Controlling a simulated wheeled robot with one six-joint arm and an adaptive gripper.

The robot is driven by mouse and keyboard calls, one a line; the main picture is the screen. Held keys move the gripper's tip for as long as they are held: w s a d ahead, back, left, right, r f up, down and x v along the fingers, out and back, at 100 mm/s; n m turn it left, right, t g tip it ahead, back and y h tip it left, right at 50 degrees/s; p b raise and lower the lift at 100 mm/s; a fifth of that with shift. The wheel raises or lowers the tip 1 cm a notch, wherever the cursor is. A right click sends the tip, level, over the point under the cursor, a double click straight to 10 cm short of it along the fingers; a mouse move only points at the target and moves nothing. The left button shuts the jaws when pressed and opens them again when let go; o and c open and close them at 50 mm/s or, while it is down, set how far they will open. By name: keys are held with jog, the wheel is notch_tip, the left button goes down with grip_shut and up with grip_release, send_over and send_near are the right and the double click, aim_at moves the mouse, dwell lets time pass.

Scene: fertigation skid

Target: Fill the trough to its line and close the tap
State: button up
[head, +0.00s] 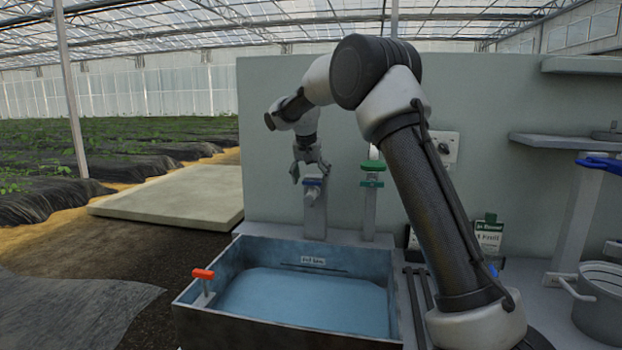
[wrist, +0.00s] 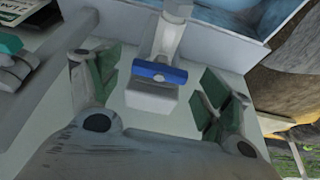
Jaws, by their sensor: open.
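The trough (head: 190,318) is a grey-blue open tank with blue water (head: 300,300) in it. A label with a dark line (head: 313,261) is on its back inner wall; the water surface appears below it. A tap with a blue handle (head: 313,182) stands on a post behind the trough. My gripper (head: 309,172) is above and around the blue handle. In the wrist view the blue handle (wrist: 160,72) lies between my open fingers (wrist: 160,90), with gaps at both sides. I cannot tell whether water runs from the spout.
A green-handled tap (head: 372,168) stands just right of the blue one. A red-handled valve (head: 203,275) is on the trough's left edge. A metal pot (head: 598,304), a blue-handled fitting (head: 598,163) and a sign (head: 488,236) are at right. A panel wall (head: 270,120) rises behind.

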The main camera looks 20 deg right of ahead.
jog(key=v, duration=1.2)
dwell(1.4)
jog(key=w+d+f, duration=0.1)
jog(key=w+f, duration=0.1)
jog(key=w, duration=0.1)
jog(key=w+d+f+m+g, duration=0.1)
jog(key=w+d+f, duration=0.1)
jog(key=f, duration=0.1)
jog(key=w+d+f+g, duration=0.1)
jog(key=w+f, duration=0.1)
jog(key=w, duration=0.1)
jog(key=shift+w+d+f+y, duration=0.3)
jog(key=shift+d+f+y, duration=0.05)
jog(key=shift+y, duration=0.05)
jog(key=shift+r+y, duration=0.15)
jog(key=shift+y, duration=0.15)
jog(key=shift+n+g+y, duration=0.5)
jog(key=shift+n+g, duration=0.1)
jog(key=shift+g, duration=0.2)
jog(key=s+r, duration=0.1)
jog(key=s+a+r, duration=0.1)
jog(key=s+r, duration=0.1)
jog(key=r, duration=0.1)
jog(key=shift+s+a, duration=0.3)
jog(key=shift+a, duration=0.1)
jog(key=shift+s+f, duration=0.2)
jog(key=shift+f, duration=3.75)
